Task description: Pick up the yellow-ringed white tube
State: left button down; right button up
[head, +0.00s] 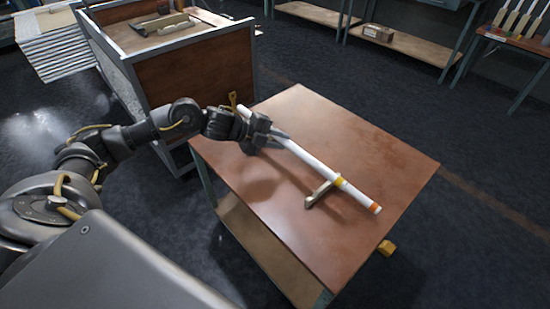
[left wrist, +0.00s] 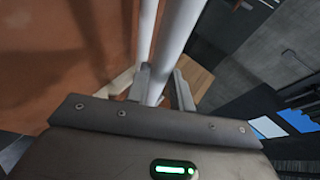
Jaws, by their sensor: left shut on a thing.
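The white tube (head: 315,163) lies slantwise over the brown table, with a yellow ring (head: 341,183) and an orange band near its lower right end. My left gripper (head: 272,137) is shut on it towards its upper left end. In the left wrist view my left gripper (left wrist: 163,88) has a white tube (left wrist: 174,45) between its fingers. A second white length (left wrist: 147,28) runs beside it there; I cannot tell whether it is another tube. The rings are out of that view. My right gripper is not in view.
A small tan support (head: 318,195) stands on the brown table (head: 385,145) beside the tube; contact is unclear. A wooden-sided cabinet (head: 200,75) stands behind left. The table's right side is clear.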

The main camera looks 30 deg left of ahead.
pick_arm(q)
jog(key=w+a+r, duration=0.2)
jog(key=w+r, duration=0.3)
jog(key=w, duration=0.5)
jog(key=shift+r, duration=0.2)
